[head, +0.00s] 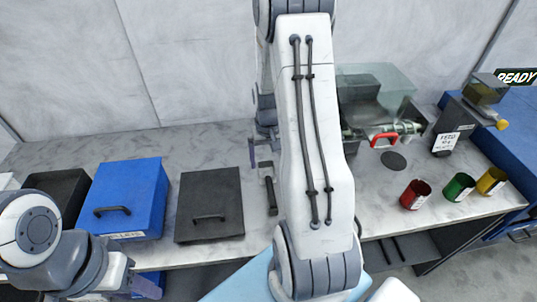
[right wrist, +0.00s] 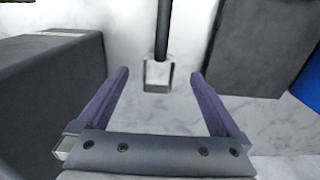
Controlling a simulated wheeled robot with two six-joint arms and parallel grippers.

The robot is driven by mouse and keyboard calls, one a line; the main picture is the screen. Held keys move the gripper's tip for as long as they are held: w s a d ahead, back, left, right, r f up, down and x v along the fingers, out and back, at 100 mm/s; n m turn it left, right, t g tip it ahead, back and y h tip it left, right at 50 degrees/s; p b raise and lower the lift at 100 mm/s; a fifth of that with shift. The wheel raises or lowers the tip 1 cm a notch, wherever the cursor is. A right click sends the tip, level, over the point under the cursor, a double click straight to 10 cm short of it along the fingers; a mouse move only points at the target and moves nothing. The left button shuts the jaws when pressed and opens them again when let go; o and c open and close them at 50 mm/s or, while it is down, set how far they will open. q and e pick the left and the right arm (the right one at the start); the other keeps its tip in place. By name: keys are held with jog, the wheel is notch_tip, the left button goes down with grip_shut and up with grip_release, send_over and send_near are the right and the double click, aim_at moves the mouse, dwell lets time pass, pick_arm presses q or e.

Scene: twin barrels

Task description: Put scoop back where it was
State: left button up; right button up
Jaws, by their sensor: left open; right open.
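The scoop (head: 271,196) has a black handle and a small grey, box-like head. In the head view it lies on the marble counter beside the right arm, its handle towards me. In the right wrist view the scoop (right wrist: 160,72) shows between and just beyond the fingertips, its handle pointing up in the picture. My right gripper (right wrist: 160,76) is open, its purple fingers on either side of the scoop's head with gaps. Contact is not visible.
Left of the scoop are a black lidded box (head: 209,228), a blue lidded box (head: 128,190) and a dark open bin (head: 62,190). On the right stand red (head: 415,194), green (head: 458,187) and yellow (head: 491,181) cups. A clear hopper (head: 377,85) stands behind my arm.

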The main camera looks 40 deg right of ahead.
jog(key=shift+r, duration=1.65)
jog(key=s+a+r+n, duration=0.1)
jog(key=a+r+n, duration=0.25)
jog(key=a, duration=0.65)
jog(key=s+a+r+n, duration=0.1)
jog(key=a+r+n, duration=0.25)
jog(key=a, duration=0.65)
jog(key=s+a+r+n, duration=0.2)
jog(key=s+a+n, duration=0.1)
jog(key=s+a, duration=0.3)
jog(key=s+a+r+n+y, duration=0.1)
jog(key=s+a+r+n, duration=0.1)
jog(key=s+a, duration=0.4)
jog(key=s+n, duration=0.1)
jog(key=s, duration=0.3)
jog(key=shift+n, duration=0.3)
jog(key=shift+r, duration=0.1)
